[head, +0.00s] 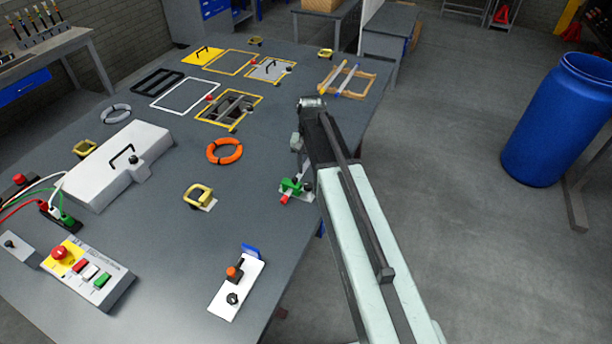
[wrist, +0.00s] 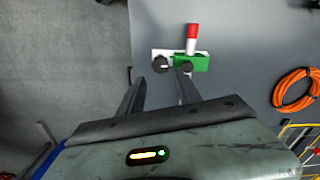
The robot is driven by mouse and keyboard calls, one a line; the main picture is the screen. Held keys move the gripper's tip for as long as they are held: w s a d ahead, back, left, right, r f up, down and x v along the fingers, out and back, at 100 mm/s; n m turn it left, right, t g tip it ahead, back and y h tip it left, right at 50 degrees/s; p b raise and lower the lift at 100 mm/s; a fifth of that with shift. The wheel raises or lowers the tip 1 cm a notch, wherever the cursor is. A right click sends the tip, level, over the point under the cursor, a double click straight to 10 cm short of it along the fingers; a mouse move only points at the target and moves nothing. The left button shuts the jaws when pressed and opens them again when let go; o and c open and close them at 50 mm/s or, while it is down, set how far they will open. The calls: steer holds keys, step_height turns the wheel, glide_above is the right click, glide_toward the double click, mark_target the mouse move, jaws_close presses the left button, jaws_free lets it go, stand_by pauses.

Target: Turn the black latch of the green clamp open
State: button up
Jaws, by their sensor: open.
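The green clamp (head: 291,185) sits near the right edge of the grey table, with a red end pointing toward the front. In the wrist view the green clamp (wrist: 201,63) lies on a small white plate, with a red-and-white handle (wrist: 192,38) standing out from it. A black knob (wrist: 161,65) is at the plate's left end, and a smaller black piece (wrist: 187,67) is on the green body. I cannot tell which is the latch. My gripper (wrist: 160,77) is open and empty, its fingertips close to the clamp in the picture; the remaining gap is unclear.
A white plate with an orange-topped knob (head: 238,285) is at the front. A white box (head: 118,165) and a button panel (head: 86,272) are further left. A blue barrel (head: 555,120) stands right.

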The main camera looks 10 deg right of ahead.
mark_target(309, 185)
step_height(309, 185, down, 8)
steer(key=b, duration=0.7)
steer(key=shift+r, duration=0.15)
steer(key=shift+a, duration=0.15)
jaws_close()
